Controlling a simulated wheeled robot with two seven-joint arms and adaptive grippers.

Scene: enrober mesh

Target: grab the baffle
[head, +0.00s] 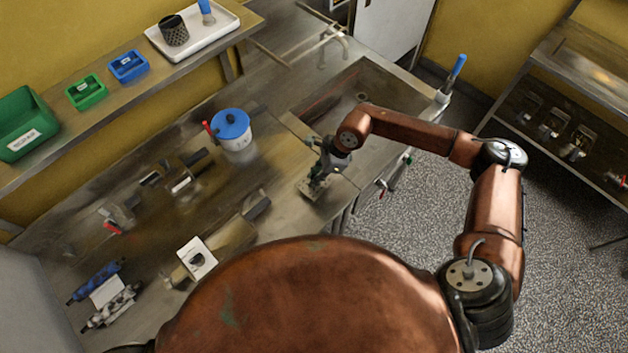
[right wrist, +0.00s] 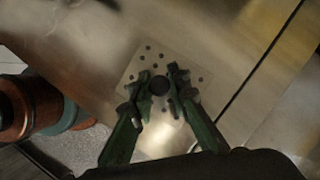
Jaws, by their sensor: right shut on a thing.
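The baffle looks like a small pale metal plate with several dark holes and a dark round knob in its middle. In the head view the baffle (head: 313,189) is at the right end of the steel worktop, near the sink. In the right wrist view the baffle (right wrist: 150,60) is below the fingers. My right gripper (head: 321,178) reaches down over it from above. In the right wrist view my right gripper (right wrist: 160,86) has its green fingers on either side of the knob, shut on it. Whether the plate touches the worktop is unclear. My left gripper is out of view.
A white tub with a blue lid (head: 232,132) stands left of my right gripper. The sink (head: 350,95) is behind it. Several metal parts lie along the worktop to the left. A shelf holds green bins (head: 28,125), a blue bin (head: 128,66) and a white tray (head: 215,38).

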